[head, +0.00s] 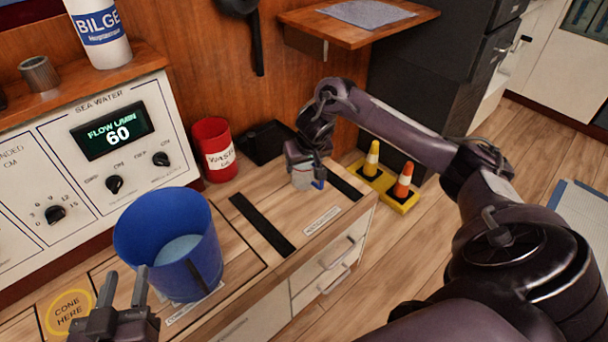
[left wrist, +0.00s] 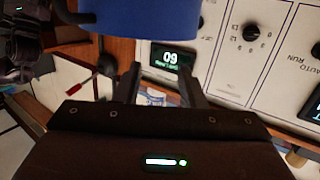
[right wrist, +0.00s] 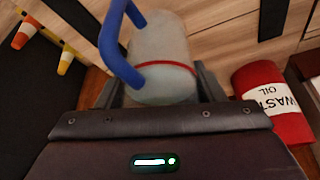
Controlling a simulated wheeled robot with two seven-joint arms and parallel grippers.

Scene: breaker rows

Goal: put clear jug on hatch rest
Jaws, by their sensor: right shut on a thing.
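A clear jug (head: 303,181) with a blue handle and a red band is between the fingers of my right gripper (head: 303,166), over the far right end of the wooden counter. In the right wrist view the jug (right wrist: 163,60) fills the space between the fingers, with its handle to the left. I cannot tell whether its base touches the counter. My left gripper (head: 122,289) is open and empty at the lower left, near the blue bucket (head: 168,245). I cannot tell which surface is the hatch rest; the small counter labels are unreadable.
A red waste oil can (head: 214,150) stands left of the jug. Two black strips (head: 262,225) lie on the counter. Small cones in a yellow holder (head: 386,187) stand to the right. A wooden shelf with a grey mat (head: 365,13) is above. A "cone here" ring (head: 70,311) is at lower left.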

